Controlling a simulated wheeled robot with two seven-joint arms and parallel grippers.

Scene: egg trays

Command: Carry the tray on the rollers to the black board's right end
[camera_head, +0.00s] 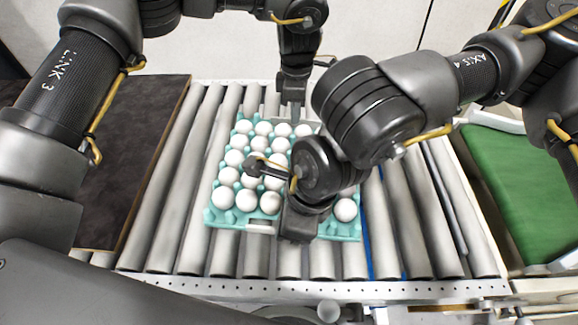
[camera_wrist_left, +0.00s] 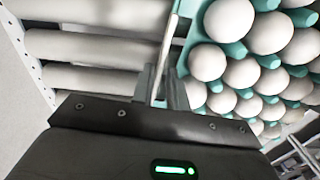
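A teal tray (camera_head: 222,217) full of white eggs sits on the rollers in the middle of the head view. My left gripper (camera_head: 294,110) is at the tray's far edge. In the left wrist view its fingers (camera_wrist_left: 165,88) stand close together on either side of the thin pale rim, with eggs to the right. My right gripper (camera_head: 300,224) points down at the tray's near edge; its fingers are hidden by the hand. My right forearm covers the tray's right part. The black board (camera_head: 140,150) lies left of the rollers, dark and bare where visible.
Bare rollers (camera_head: 176,200) lie left of the tray, and more rollers (camera_head: 420,220) lie to its right. A perforated metal rail (camera_head: 220,287) runs along the near side. A green surface (camera_head: 520,175) is at the far right. A blue strip (camera_head: 367,245) shows beside the tray.

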